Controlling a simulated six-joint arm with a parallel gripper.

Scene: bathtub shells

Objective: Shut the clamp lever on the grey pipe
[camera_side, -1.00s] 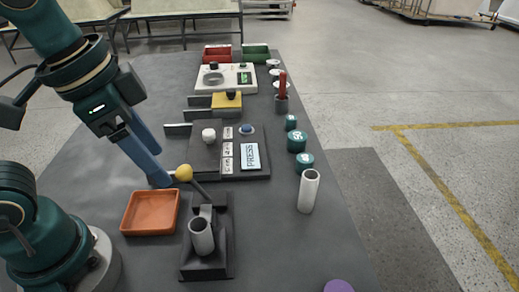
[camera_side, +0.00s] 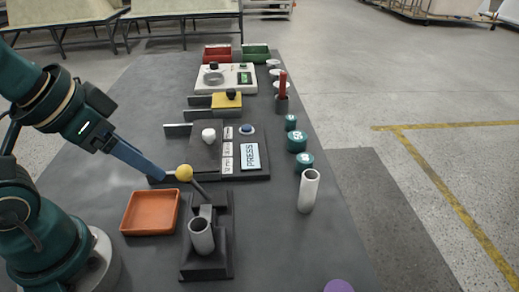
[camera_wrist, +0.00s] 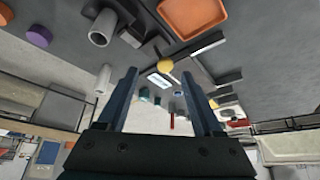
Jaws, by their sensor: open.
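The clamp stands on a dark base (camera_side: 207,270) at the front middle of the table in the side view. A short grey pipe (camera_side: 201,236) sits upright in it; it also shows in the wrist view (camera_wrist: 103,27). The clamp lever (camera_side: 199,188) is tilted up and back, with a yellow ball knob (camera_side: 184,173) on its end. The knob also shows in the wrist view (camera_wrist: 165,65). My gripper (camera_side: 158,176) is just left of the knob, its blue fingers pointing toward it. In the wrist view the fingers (camera_wrist: 159,75) are apart, with nothing held between them.
An orange tray (camera_side: 150,212) lies left of the clamp. A loose white tube (camera_side: 309,190) stands to the right, near teal round weights (camera_side: 297,141). Behind the lever is a dark panel with a PRESS plate (camera_side: 250,156).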

